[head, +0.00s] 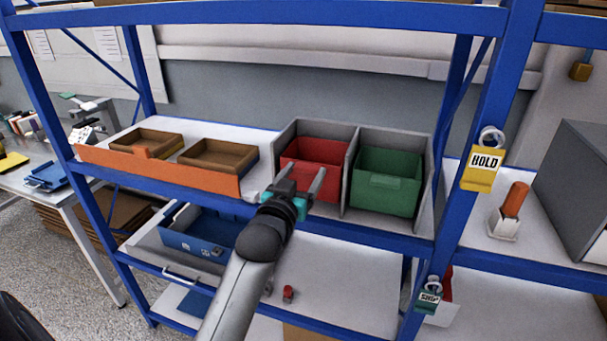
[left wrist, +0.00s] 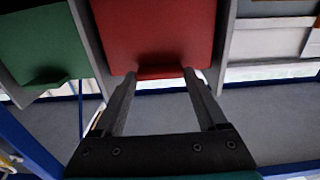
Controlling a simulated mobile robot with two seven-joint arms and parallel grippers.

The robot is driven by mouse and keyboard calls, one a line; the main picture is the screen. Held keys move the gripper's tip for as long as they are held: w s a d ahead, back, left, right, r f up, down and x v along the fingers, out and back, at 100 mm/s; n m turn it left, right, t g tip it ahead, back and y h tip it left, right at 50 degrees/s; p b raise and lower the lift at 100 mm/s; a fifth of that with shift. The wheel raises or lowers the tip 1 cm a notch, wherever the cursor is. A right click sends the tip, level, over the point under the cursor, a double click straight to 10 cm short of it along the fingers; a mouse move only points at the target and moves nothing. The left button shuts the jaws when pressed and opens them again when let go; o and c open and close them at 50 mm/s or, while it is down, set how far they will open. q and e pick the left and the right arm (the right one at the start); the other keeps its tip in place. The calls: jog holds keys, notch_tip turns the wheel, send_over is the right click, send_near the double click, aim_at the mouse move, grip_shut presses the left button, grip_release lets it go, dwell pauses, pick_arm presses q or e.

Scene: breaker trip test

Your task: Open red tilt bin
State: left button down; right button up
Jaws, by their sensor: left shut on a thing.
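The red tilt bin (head: 320,152) sits in the left bay of a grey two-bay housing on the middle shelf. I see no clear forward tilt. My left gripper (head: 302,178) is in front of it, with its two fingers reaching up to the bin's front. In the left wrist view the red bin (left wrist: 155,30) fills the top middle. The left gripper (left wrist: 158,76) has one finger at each end of the bin's red front lip (left wrist: 160,72) and is shut on it. The fingers partly hide the bin's lower front in the head view. My right gripper is not in view.
A green bin (head: 385,180) fills the right bay. Brown trays (head: 218,155) stand behind an orange strip (head: 155,170) to the left. A blue drawer (head: 200,235) is below. A blue rack post (head: 470,150) with a yellow HOLD tag (head: 483,168) stands at right.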

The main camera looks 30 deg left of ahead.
pick_arm(q)
jog(key=shift+s+d+f+t+y+b, duration=0.2)
jog(key=shift+s+f+t+b, duration=0.6)
jog(key=shift+b, duration=1.3)
jog(key=shift+s+d+f+t+y+b, duration=0.1)
jog(key=shift+s+f+t+y+b, duration=0.35)
jog(key=shift+t+b, duration=1.1)
jog(key=shift+s+d+f+t+y+b, duration=0.15)
jog(key=shift+s+f+t+b, duration=0.5)
jog(key=shift+b, duration=1.95)
jog(key=shift+s+r, duration=0.1)
jog(key=shift+r, duration=0.05)
grip_release()
jog(key=shift+h, duration=0.3)
jog(key=shift+s, duration=0.1)
jog(key=v, duration=1.5)
jog(key=shift+b, duration=0.4)
jog(key=shift+d, duration=0.1)
